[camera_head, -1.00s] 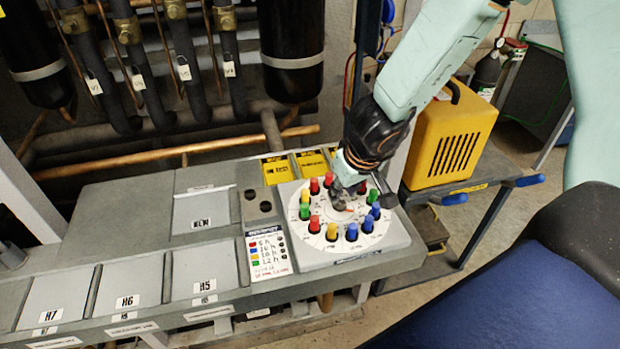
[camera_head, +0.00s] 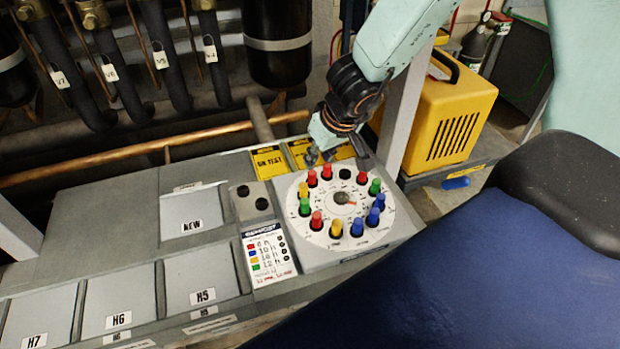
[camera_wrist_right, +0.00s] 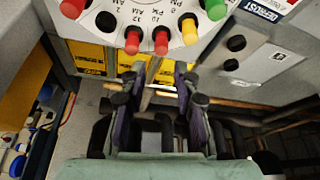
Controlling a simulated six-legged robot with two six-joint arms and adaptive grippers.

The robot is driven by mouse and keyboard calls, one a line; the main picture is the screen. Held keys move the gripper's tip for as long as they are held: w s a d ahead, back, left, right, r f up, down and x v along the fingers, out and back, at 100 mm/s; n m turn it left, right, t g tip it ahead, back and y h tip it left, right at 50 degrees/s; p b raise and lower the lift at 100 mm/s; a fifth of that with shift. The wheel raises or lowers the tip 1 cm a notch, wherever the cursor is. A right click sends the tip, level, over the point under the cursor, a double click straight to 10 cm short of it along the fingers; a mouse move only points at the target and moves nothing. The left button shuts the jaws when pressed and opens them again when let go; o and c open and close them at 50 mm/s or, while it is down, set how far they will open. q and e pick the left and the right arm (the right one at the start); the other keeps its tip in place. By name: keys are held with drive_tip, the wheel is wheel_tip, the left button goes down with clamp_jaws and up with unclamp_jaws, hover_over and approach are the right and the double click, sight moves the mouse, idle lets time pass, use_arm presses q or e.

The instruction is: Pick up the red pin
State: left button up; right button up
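A round white dial (camera_head: 320,238) on the grey bench carries a ring of coloured pins. Red pins stand at its back left (camera_head: 312,178), back (camera_head: 326,172), back right (camera_head: 361,178) and front left (camera_head: 316,220). Two red pins (camera_wrist_right: 132,40) (camera_wrist_right: 161,40) show side by side in the right wrist view, beyond my fingertips. My right gripper (camera_head: 319,156) is just behind the dial's back edge. In the wrist view its two fingers (camera_wrist_right: 157,90) are apart with nothing between them. My left gripper is not in view.
Yellow (camera_head: 336,228), green (camera_head: 374,186) and blue (camera_head: 357,227) pins share the ring. A black empty-looking hole (camera_head: 345,174) lies between red pins. Yellow labelled plates (camera_head: 269,162) lie behind the dial. A white legend card (camera_head: 268,255) is left of it. A yellow machine (camera_head: 445,120) stands right.

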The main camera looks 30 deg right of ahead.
sight(313, 172)
drive_tip(key=shift+w+d+f, duration=0.1)
drive_tip(key=shift+d+f, duration=0.15)
drive_tip(key=shift+f, duration=0.35)
drive_tip(key=f+b, duration=0.1)
drive_tip(key=w+f+b, duration=0.1)
drive_tip(key=a+f+b, duration=0.1)
drive_tip(key=f+b, duration=0.1)
drive_tip(key=shift+w, duration=0.15)
drive_tip(key=shift+w+d+f, duration=0.1)
drive_tip(key=shift+f, duration=0.15)
drive_tip(key=shift+w+d, duration=0.15)
drive_tip(key=shift+w, duration=0.05)
drive_tip(key=shift+a, duration=0.2)
drive_tip(key=c, duration=0.4)
drive_tip(key=shift+s+r, duration=0.1)
drive_tip(key=shift+c, duration=1)
drive_tip(key=shift+d, duration=0.15)
